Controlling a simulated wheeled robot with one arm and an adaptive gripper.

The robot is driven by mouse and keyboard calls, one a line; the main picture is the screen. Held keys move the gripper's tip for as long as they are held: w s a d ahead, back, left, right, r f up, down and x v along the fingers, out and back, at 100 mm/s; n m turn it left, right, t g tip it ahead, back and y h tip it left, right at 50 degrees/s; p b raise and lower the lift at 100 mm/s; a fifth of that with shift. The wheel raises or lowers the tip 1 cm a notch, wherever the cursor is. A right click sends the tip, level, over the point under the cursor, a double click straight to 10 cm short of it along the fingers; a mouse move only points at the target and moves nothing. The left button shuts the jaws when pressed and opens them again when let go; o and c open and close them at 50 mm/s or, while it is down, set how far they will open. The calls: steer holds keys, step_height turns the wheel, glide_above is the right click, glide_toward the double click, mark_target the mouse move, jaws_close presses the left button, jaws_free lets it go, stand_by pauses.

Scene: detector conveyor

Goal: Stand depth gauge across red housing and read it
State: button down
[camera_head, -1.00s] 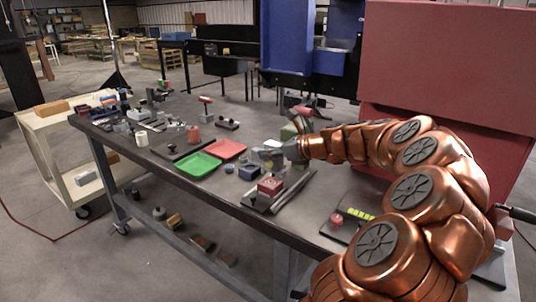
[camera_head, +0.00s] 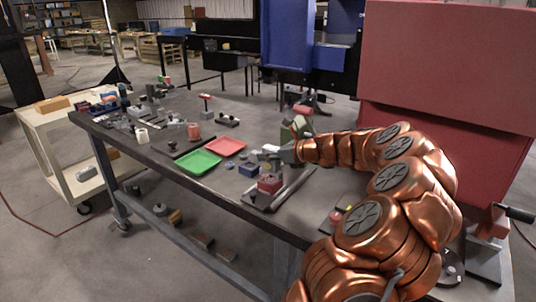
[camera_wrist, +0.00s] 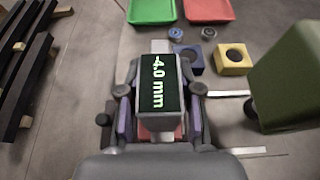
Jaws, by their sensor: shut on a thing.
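My gripper (camera_wrist: 160,100) is shut on the depth gauge (camera_wrist: 172,108), a grey block with a dark display. The display's bright green digits run down the picture and appear to read -4.0 mm. In the head view my gripper (camera_head: 276,152) is low over the table, just behind the red housing (camera_head: 270,184), which sits on a dark plate near the front edge. In the wrist view a reddish patch shows beneath the gauge and is mostly covered. I cannot tell whether the gauge touches the housing.
A green tray (camera_head: 199,162) and a red tray (camera_head: 226,146) lie left of my gripper. A blue block (camera_wrist: 188,60) and a yellow block (camera_wrist: 232,59) stand beyond the gauge. A large green object (camera_wrist: 286,78) is close on the right in the wrist view. Long grey bars lie beside the housing.

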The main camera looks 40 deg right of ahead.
steer(key=shift+f, duration=0.5)
steer(key=c, duration=0.8)
jaws_free()
steer(key=shift+r, duration=0.4)
steer(key=shift+s+d+r, duration=0.15)
steer(key=shift+s+r, duration=0.05)
steer(key=shift+s, duration=0.1)
steer(key=b+v, duration=0.2)
steer(key=v, duration=0.9)
steer(key=shift+s, duration=0.2)
